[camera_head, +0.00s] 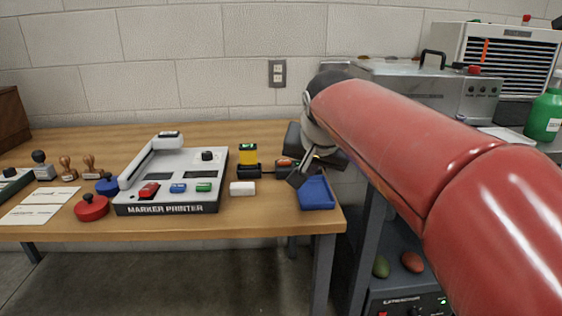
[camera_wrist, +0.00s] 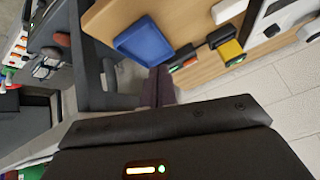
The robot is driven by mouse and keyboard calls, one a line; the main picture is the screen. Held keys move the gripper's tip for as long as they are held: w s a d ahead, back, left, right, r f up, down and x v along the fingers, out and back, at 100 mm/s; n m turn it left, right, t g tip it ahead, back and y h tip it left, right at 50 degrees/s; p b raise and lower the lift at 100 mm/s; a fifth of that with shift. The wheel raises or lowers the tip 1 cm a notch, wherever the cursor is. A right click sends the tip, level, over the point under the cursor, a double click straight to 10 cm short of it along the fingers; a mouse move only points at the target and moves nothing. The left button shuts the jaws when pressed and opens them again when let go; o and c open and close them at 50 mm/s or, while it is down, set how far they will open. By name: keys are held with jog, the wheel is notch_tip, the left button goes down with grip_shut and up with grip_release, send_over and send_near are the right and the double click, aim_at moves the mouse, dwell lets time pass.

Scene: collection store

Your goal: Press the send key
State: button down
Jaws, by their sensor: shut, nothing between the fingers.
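The marker printer (camera_head: 165,208) stands on the wooden table, left of centre in the head view. Its front panel carries a red key (camera_head: 148,191), a blue key (camera_head: 178,188) and a green key (camera_head: 203,187). Their lettering is too small to read, so I cannot tell which is the send key. A black knob (camera_head: 207,156) sits behind them. My gripper (camera_head: 297,178) is shut and empty, near the table's right end beside the blue tray, well right of the keys and apart from them. In the wrist view, the keys cannot be made out.
The blue tray (camera_head: 317,197) lies at the table's right end; it also shows in the wrist view (camera_wrist: 145,42). A yellow and black device (camera_head: 248,158) and a white block (camera_head: 242,188) stand between printer and gripper. Red (camera_head: 91,208) and blue (camera_head: 107,185) knobbed items lie left.

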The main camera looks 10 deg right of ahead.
aim_at(285, 162)
jog(key=w+a+r+m, duration=0.1)
jog(key=w+r+m, duration=0.1)
jog(key=w, duration=0.7)
jog(key=w+a+r+m+t, duration=0.1)
jog(key=w+r+m, duration=0.1)
jog(key=w, duration=0.7)
jog(key=shift+a+r+t+y, duration=0.3)
jog(key=shift+a+r+y, duration=0.1)
jog(key=shift+f, duration=0.1)
notch_tip(285, 162, down, 9)
jog(key=b, duration=0.8)
jog(key=shift+b, duration=0.35)
jog(key=shift+f, duration=0.25)
jog(key=shift+f+b, duration=0.5)
dwell(1.0)
jog(key=shift+r+p, duration=0.9)
jog(key=shift+p, duration=0.05)
jog(key=shift+r, duration=0.1)
